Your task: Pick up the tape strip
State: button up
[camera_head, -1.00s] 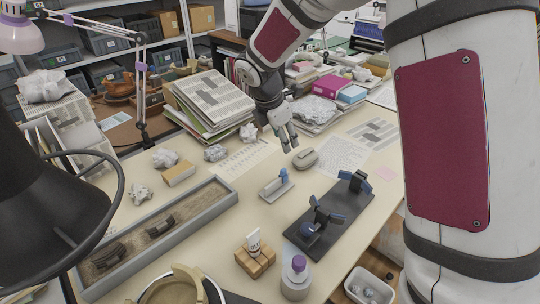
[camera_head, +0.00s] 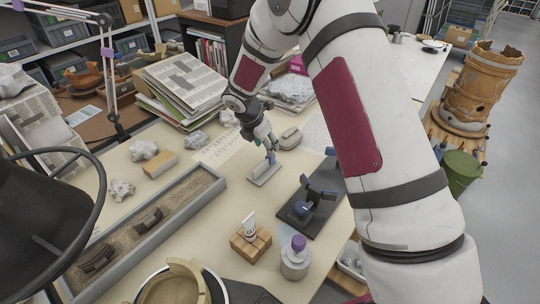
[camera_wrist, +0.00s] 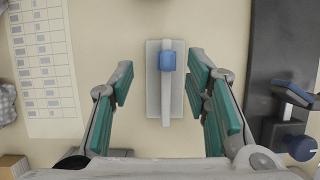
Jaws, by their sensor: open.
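The tape strip looks to be the small blue piece (camera_wrist: 167,61) over the far part of a pale rail on a light grey stand (camera_wrist: 154,98). In the head view the stand (camera_head: 264,175) sits on the table, and the blue piece (camera_head: 271,157) shows small beneath my gripper. My gripper (camera_head: 269,147) is over the stand, pointing down. In the wrist view my gripper (camera_wrist: 161,72) is open and empty, its green-padded fingers on either side of the stand. The blue piece lies between the fingertips' lines, toward their far end. The height gap is hard to tell.
A black stand (camera_head: 312,205) with blue clamps stands to the right, close to my right finger. A long sand tray (camera_head: 215,189) lies left. A wooden block with a tube (camera_head: 250,243) and a purple-capped bottle (camera_head: 296,258) stand in front. A grey rounded object (camera_head: 290,138) lies behind.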

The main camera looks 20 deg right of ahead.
jog(key=x, duration=0.5)
jog(key=shift+s+d+f, duration=0.15)
jog(key=shift+s+d, duration=0.1)
jog(key=shift+s, duration=0.1)
jog(key=c, duration=0.8)
